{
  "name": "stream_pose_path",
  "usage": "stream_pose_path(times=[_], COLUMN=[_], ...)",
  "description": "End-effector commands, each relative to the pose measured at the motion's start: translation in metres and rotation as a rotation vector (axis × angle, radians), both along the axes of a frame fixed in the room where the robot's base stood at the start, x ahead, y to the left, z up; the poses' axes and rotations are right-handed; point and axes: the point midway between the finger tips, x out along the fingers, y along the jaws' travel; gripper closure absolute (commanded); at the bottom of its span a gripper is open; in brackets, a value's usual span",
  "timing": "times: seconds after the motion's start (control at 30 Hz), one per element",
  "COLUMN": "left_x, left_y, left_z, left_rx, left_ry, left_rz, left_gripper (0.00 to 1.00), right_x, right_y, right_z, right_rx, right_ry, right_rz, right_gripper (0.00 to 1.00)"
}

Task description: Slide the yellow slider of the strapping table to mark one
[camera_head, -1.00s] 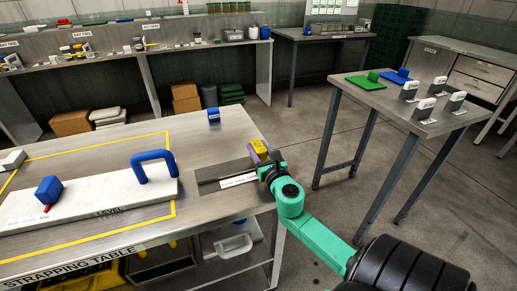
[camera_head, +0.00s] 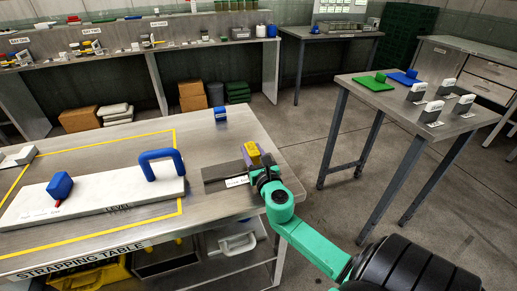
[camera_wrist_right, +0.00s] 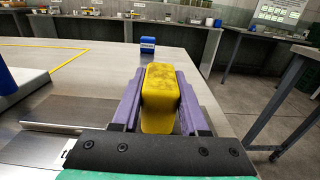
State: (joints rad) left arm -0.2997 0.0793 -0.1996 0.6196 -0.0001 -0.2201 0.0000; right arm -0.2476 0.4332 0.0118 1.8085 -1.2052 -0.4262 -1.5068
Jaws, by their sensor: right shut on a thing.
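The yellow slider (camera_head: 252,149) stands at the right end of the strapping table (camera_head: 215,148), on a dark rail (camera_head: 215,172) set in the tabletop. In the right wrist view the slider (camera_wrist_right: 161,92) is a worn yellow block between two purple fingers. My right gripper (camera_head: 256,157) is shut on it, one finger on each side. A white label strip (camera_head: 237,182) lies along the front of the rail. My gripper hides part of it, and its marks are too small to read. My left gripper is not in view.
A white level with a blue handle (camera_head: 161,164) and a blue knob (camera_head: 60,186) lies left of the rail. A small blue block (camera_head: 220,114) stands behind the slider. A separate table (camera_head: 392,98) with green and blue plates stands at right, across open floor.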

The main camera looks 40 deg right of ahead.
Motion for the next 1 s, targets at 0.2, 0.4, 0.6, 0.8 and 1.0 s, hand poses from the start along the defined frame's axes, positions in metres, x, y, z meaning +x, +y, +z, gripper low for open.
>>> stream_pose_path(times=[0.2, 0.4, 0.6, 0.8, 1.0], left_x=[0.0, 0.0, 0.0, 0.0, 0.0], left_y=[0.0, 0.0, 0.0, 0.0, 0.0], left_z=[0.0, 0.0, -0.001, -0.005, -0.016], left_rx=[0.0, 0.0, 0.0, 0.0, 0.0], left_ry=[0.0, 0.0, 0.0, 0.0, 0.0], left_rz=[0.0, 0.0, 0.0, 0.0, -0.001], left_gripper=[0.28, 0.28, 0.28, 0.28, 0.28], right_x=[0.0, 0.0, -0.004, -0.036, -0.082], right_y=[0.0, 0.0, 0.001, 0.012, 0.028], right_z=[-0.001, 0.0, -0.001, -0.004, -0.006], right_rx=[-0.001, -0.001, -0.002, 0.0, 0.001], right_ry=[0.001, 0.0, 0.002, 0.004, 0.006], right_rz=[0.002, 0.002, 0.002, 0.002, 0.001], right_gripper=[0.34, 0.26, 0.26, 0.26, 0.26])
